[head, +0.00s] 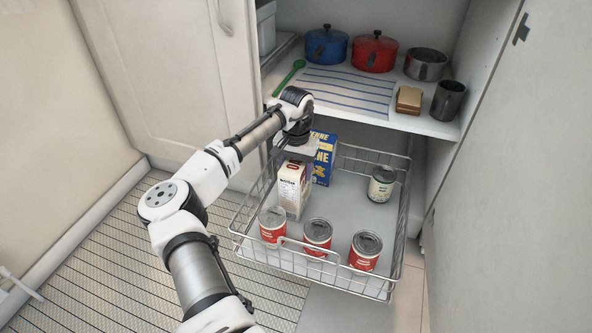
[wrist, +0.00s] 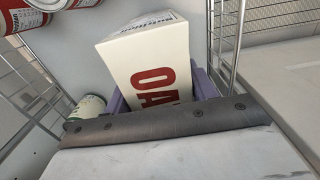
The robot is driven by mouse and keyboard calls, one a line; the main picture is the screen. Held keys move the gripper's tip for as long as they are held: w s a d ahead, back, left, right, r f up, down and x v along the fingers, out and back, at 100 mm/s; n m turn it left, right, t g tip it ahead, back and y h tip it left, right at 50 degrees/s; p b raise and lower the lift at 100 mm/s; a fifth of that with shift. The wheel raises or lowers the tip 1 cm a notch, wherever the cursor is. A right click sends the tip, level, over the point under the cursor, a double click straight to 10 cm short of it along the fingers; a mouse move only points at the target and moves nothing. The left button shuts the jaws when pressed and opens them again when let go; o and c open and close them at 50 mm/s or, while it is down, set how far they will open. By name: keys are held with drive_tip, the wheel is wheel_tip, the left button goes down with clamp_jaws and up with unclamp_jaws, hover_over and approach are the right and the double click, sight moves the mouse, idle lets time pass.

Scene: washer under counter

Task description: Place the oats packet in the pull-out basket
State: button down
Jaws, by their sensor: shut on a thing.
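The oats packet (head: 293,188) is a white carton with dark red lettering, upright inside the pull-out basket (head: 246,240) near its left side. My gripper (head: 298,151) is over the packet from above, and in the wrist view my gripper (wrist: 163,88) has purple fingers on both sides of the carton (wrist: 140,55), shut on it. The packet's lower part is within the basket walls. I cannot tell whether its base touches the basket floor. A blue penne box (head: 325,160) stands right behind it, partly hidden by my gripper.
Red-labelled cans stand along the basket's front: left (head: 272,224), middle (head: 317,235) and right (head: 365,250). A pale green-labelled can (head: 381,184) stands at the back right. The basket's centre is clear. The shelf (head: 425,122) above holds pots, bread and a mug.

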drive_tip(key=shift+c, duration=2.4)
unclamp_jaws()
drive_tip(key=shift+f, duration=0.1)
wheel_tip(320, 180, up, 12)
drive_tip(key=p, duration=0.5)
drive_tip(key=shift+w+f, duration=0.1)
drive_tip(key=shift+f, duration=0.05)
drive_tip(key=shift+r, duration=0.3)
